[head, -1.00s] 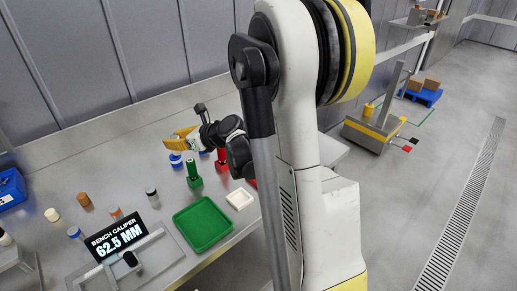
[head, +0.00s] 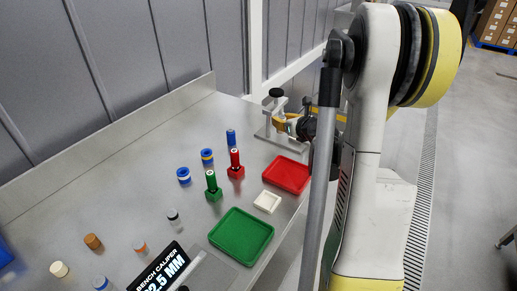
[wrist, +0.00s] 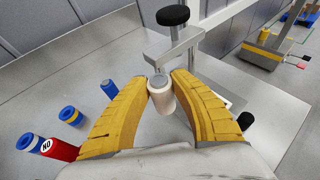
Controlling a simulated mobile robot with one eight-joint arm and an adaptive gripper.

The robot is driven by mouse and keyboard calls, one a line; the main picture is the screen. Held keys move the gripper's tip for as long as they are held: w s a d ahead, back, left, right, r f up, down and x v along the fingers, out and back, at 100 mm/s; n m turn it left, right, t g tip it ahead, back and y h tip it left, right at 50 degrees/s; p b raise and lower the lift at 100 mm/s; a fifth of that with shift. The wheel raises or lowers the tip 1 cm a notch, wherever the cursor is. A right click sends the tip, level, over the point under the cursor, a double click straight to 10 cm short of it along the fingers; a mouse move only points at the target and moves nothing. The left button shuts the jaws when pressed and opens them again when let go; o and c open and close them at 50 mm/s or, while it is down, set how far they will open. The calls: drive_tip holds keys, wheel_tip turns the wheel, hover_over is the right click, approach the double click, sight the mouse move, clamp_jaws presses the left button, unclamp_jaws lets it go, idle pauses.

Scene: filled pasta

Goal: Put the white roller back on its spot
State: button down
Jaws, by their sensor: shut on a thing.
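The white roller (wrist: 163,98), cream-white with a grey end, is between the two yellow fingers of my gripper (wrist: 160,82) in the wrist view. The fingers are shut on it, and its grey end points up and away. Just beyond it stands a metal fixture (wrist: 187,42) with a black knob (wrist: 172,15). I cannot tell whether the roller touches the fixture. In the head view my gripper (head: 287,124) is at the fixture (head: 271,112), at the bench's far right; the roller is hard to make out there.
Red (head: 287,174), small white (head: 267,208) and green (head: 240,237) trays lie along the front edge. Loose rollers and the caliper display (head: 160,270) are at lower left.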

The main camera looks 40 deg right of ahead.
drive_tip(key=w+a+f+b, duration=0.1)
drive_tip(key=a+f, duration=0.1)
drive_tip(key=w+a+f, duration=0.1)
drive_tip(key=w+a, duration=0.1)
drive_tip(key=a, duration=0.1)
drive_tip(key=w+a+f+b, duration=0.1)
drive_tip(key=w+a+f, duration=0.1)
drive_tip(key=a, duration=0.1)
drive_tip(key=shift+f+b, duration=1.25)
drive_tip(key=shift+f, duration=1)
drive_tip(key=shift+f, duration=0.2)
drive_tip(key=c, duration=1.2)
unclamp_jaws()
drive_tip(key=shift+r, duration=0.15)
